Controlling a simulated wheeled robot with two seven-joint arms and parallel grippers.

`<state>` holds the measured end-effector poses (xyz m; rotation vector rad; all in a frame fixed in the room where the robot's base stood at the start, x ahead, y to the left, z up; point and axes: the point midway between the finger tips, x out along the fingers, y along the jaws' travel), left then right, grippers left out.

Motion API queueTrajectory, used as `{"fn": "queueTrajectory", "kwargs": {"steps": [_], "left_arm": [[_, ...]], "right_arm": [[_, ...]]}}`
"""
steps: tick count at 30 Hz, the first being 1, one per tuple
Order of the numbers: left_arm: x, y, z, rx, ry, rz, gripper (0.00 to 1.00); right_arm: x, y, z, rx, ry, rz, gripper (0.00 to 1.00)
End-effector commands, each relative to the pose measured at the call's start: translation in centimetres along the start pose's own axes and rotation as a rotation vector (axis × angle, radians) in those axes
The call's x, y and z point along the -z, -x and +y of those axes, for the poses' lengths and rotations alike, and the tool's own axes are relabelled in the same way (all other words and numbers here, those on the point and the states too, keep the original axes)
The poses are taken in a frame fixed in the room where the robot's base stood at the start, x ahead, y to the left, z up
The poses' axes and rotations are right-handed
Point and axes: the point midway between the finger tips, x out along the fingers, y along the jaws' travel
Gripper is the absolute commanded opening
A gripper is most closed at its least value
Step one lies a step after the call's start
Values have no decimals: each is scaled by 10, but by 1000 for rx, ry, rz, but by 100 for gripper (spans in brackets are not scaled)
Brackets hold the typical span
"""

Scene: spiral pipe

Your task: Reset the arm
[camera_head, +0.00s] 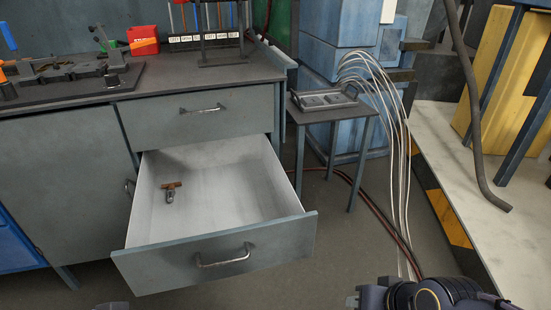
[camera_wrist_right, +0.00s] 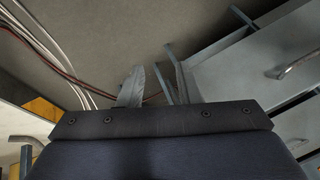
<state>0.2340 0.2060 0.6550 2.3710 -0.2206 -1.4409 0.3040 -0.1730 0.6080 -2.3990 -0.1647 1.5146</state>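My right arm (camera_head: 430,294) shows at the bottom right of the head view, low over the floor and in front of the small side table. Its right gripper (camera_wrist_right: 156,88) shows in the right wrist view. Its two grey fingers stand apart with nothing seen between them, over the floor and to the left of the drawers. At the bottom left edge of the head view only a small dark sliver (camera_head: 111,306) shows, perhaps my left gripper. Its fingers cannot be made out.
A workbench drawer (camera_head: 215,262) stands pulled open, with a small brown and metal piece (camera_head: 171,191) inside. A small side table (camera_head: 330,103) holds a metal tray. Pale cables (camera_head: 402,170) hang to the floor. A dark pipe (camera_head: 470,90) leans on the right.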

Motion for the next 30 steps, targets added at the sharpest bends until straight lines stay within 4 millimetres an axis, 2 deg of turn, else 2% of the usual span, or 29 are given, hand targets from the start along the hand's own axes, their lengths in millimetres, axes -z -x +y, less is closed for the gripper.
{"fn": "queueTrajectory", "kwargs": {"steps": [1,3,13,15,23,26,30], "left_arm": [[0,0,0,0,0,0,0],[0,0,0,0,0,0,0],[0,0,0,0,0,0,0],[10,20,9,0,0,-1,0],[35,70,32,0,0,0,0],[48,95,44,0,0,0,0],[72,143,65,0,0,0,0]], "right_arm": [[-1,15,5,-8,-4,18,31],[-7,30,11,-9,-9,21,31],[-37,81,20,73,-23,38,31],[-28,102,13,73,-22,30,31],[-4,153,-6,70,-23,30,31],[8,180,-15,70,-23,30,31],[32,229,-33,70,-23,30,31]]}}
